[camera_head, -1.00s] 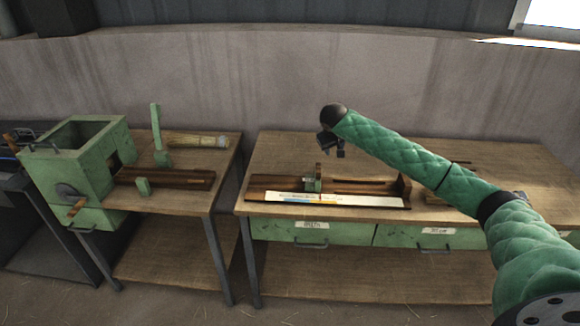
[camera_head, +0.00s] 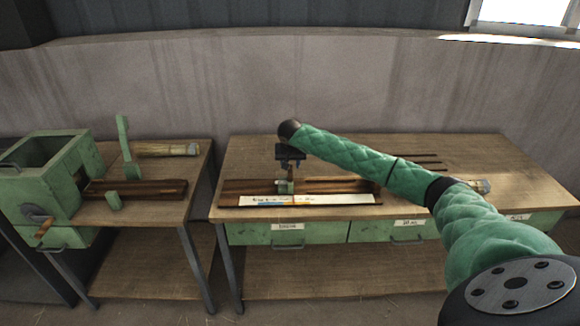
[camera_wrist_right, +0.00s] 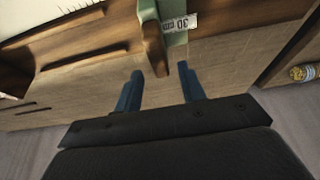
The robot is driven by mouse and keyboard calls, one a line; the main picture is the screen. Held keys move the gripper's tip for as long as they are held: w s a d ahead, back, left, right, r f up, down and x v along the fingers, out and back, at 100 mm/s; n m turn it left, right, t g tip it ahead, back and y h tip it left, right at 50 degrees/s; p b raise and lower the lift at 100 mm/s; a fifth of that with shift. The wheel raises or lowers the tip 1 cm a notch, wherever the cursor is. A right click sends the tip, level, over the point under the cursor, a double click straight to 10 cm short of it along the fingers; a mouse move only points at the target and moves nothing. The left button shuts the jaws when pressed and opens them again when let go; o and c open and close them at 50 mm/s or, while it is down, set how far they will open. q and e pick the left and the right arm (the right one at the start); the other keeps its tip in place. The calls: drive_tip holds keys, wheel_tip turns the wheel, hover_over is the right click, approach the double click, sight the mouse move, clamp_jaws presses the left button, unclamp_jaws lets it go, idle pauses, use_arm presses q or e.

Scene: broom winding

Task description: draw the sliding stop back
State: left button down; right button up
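The sliding stop (camera_head: 285,187) is a small green block with a brown upright piece, sitting on the dark wooden rail fixture (camera_head: 330,184) on the right-hand table. In the right wrist view, its brown upright (camera_wrist_right: 153,42) stands beside the green part (camera_wrist_right: 176,12), which carries a "30" label. My right gripper (camera_head: 289,163) is just above the stop, pointing down. In the wrist view its two blue fingers (camera_wrist_right: 160,82) are apart, with the brown upright in line with the gap. No grip on it shows. My left gripper is not in view.
A white scale strip (camera_head: 300,200) lies along the rail's front. A green cranked machine (camera_head: 45,185) stands on the left table. A gap separates the tables.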

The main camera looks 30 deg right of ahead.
sight(290, 168)
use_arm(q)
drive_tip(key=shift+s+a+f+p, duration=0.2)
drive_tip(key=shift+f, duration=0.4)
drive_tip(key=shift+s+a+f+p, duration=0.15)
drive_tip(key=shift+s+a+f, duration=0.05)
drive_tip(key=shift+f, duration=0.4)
use_arm(e)
drive_tip(key=shift+x, duration=1.7)
clamp_jaws()
